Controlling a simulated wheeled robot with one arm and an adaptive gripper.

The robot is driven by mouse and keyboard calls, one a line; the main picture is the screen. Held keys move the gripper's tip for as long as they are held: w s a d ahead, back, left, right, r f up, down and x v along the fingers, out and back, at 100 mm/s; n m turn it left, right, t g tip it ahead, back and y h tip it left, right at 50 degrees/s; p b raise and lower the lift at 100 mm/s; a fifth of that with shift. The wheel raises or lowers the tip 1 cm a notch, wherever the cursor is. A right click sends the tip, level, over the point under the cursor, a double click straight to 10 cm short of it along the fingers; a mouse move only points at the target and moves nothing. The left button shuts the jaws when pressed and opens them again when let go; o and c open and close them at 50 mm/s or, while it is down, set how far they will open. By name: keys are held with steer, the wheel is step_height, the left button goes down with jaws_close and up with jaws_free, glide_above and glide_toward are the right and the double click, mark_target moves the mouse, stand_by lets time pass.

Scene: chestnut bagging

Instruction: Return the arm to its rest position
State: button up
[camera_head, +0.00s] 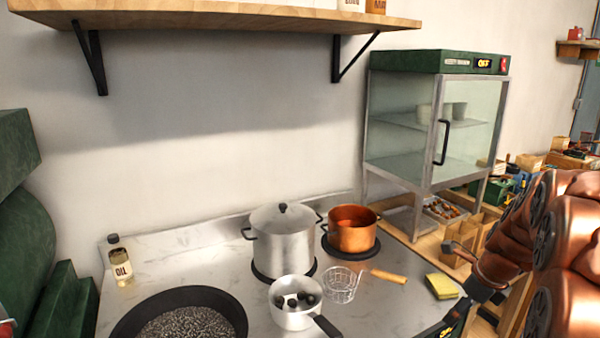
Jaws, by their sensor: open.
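My copper-coloured arm reaches in from the right edge, bent, with its wrist low over the right end of the marble counter (215,268). My gripper (452,322), dark with a little yellow, is at the bottom edge, right of the small white saucepan and below the sponge. It is open, and I see nothing held in it. Its fingertips are partly cut off by the frame, so their exact spacing is hidden.
A small saucepan (290,318) holds dark chestnuts. Near it are a wire basket (341,285), a lidded steel pot (284,245), a copper pot (350,236), a black pan (128,322) and a sponge (441,287). A glass cabinet (440,62) stands behind; a wooden shelf (215,17) hangs above.

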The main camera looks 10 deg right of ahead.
steer(key=s+a+n+g, duration=0.1)
steer(key=s+a+n, duration=0.4)
steer(key=a+n, duration=0.4)
steer(key=s+a+n+g, duration=0.2)
steer(key=s+a+n, duration=0.35)
steer(key=a, duration=0.45)
steer(key=s+a+n+g, duration=0.1)
steer(key=s+a+n, duration=0.2)
steer(key=s+n, duration=0.4)
steer(key=s+a+f+n+g, duration=0.1)
steer(key=s+a+n, duration=0.3)
steer(key=s+n, duration=0.3)
steer(key=shift+s+n+h, duration=0.15)
steer(key=shift+n+h, duration=0.15)
steer(key=shift+n, duration=0.65)
steer(key=shift+a, duration=0.1)
